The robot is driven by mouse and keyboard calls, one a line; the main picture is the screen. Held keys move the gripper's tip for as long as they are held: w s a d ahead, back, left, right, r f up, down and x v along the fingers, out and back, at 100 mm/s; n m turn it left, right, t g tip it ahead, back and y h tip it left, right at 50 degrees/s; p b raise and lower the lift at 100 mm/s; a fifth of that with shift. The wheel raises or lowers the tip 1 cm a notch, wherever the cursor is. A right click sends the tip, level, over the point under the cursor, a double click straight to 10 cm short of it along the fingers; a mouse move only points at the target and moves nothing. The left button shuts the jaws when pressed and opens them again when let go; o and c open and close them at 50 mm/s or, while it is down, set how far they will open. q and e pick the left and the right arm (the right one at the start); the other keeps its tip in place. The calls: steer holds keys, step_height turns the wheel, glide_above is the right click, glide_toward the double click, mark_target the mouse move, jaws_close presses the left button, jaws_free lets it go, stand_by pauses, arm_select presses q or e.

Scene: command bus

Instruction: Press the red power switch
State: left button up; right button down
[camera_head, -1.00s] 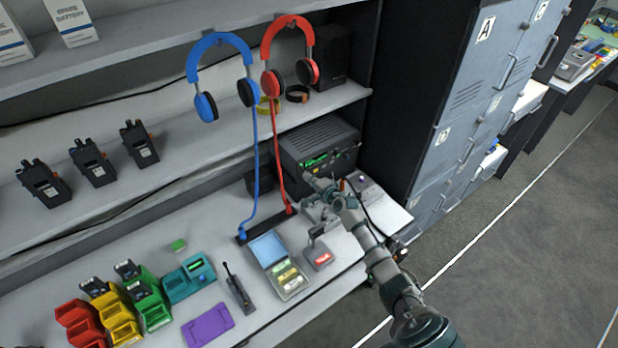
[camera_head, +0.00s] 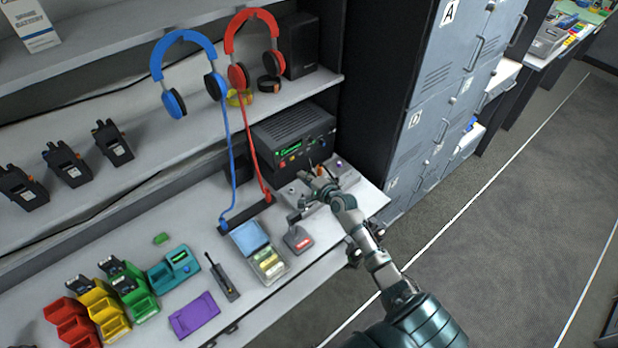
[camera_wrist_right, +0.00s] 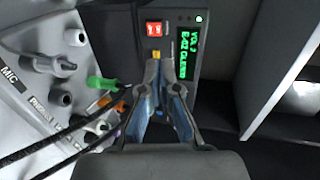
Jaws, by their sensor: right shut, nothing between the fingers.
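The red power switch (camera_wrist_right: 153,29) is a small lit rocker on the front of the black radio unit (camera_wrist_right: 218,75), beside its green display. In the head view the radio (camera_head: 292,128) sits on the counter at the back, and the switch is small there among coloured buttons. My right gripper (camera_head: 311,173) is in front of the radio's lower right part. In the right wrist view its shut fingers (camera_wrist_right: 164,74) are empty and point towards the panel, below the switch in the picture and apart from it. A yellow button (camera_wrist_right: 156,54) shows just past the fingertips. My left gripper is out of view.
A grey panel with jacks and cables (camera_wrist_right: 60,95) lies left of the fingers in the wrist view. Red (camera_head: 238,75) and blue (camera_head: 173,103) headphones hang left of the radio, cords down to the counter. A desk microphone (camera_head: 298,238) stands nearby. Lockers (camera_head: 440,90) stand right.

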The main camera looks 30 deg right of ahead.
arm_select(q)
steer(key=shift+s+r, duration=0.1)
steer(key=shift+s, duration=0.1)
arm_select(e)
steer(key=s, duration=0.1)
steer(key=s+r, duration=0.1)
steer(key=s, duration=0.1)
steer(key=shift+r, duration=0.3)
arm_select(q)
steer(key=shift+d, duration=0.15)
arm_select(e)
steer(key=shift+s, duration=0.1)
steer(key=shift+d, duration=0.1)
